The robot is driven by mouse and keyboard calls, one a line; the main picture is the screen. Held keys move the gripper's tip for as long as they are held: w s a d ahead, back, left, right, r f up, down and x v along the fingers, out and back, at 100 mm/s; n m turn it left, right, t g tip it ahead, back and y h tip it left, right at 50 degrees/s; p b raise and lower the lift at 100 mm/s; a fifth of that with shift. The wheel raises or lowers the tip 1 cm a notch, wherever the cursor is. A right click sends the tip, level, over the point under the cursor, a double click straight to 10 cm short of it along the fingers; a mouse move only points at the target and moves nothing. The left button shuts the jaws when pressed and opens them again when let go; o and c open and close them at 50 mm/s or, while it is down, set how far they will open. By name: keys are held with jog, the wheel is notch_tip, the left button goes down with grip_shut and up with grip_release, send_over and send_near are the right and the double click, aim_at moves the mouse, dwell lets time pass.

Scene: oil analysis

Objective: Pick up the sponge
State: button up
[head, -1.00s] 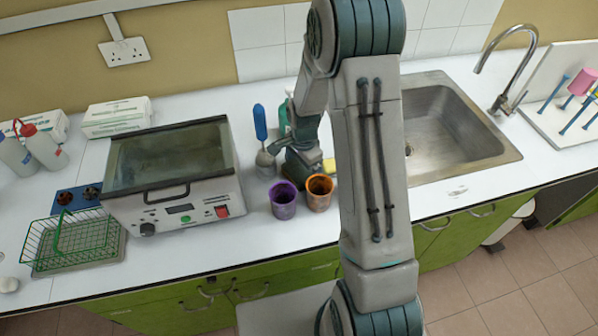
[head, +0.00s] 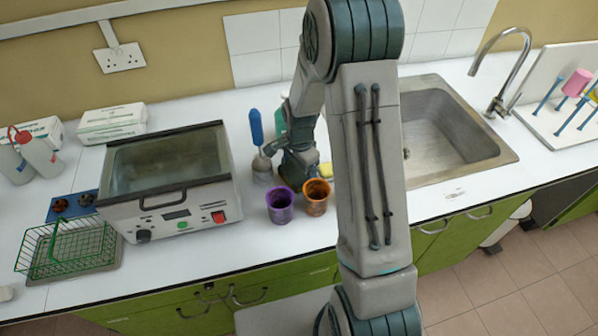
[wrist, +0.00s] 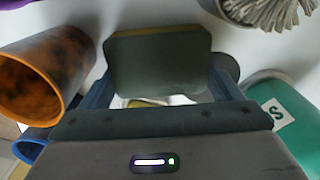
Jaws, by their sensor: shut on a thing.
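The sponge (wrist: 157,62) shows in the wrist view as a dark green-grey block with a yellowish edge, held between the two fingers of my gripper (wrist: 160,80). A small yellow part of the sponge also shows in the head view (head: 325,170), beside my gripper (head: 302,165) and behind the orange cup. My gripper is shut on the sponge. My arm hides part of the counter around it. I cannot tell how far the sponge is from the counter.
The orange cup (head: 316,199) and purple cup (head: 280,207) stand in front of my gripper. A green bottle (wrist: 285,110) is close on the right in the wrist view. A blue-handled brush (head: 257,128) stands behind. The bath (head: 170,180) is left, the sink (head: 450,130) right.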

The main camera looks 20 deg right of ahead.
aim_at(299, 170)
notch_tip(299, 170, up, 17)
jog(key=b, duration=0.2)
jog(key=shift+f, duration=0.15)
jog(key=shift+o, duration=0.7)
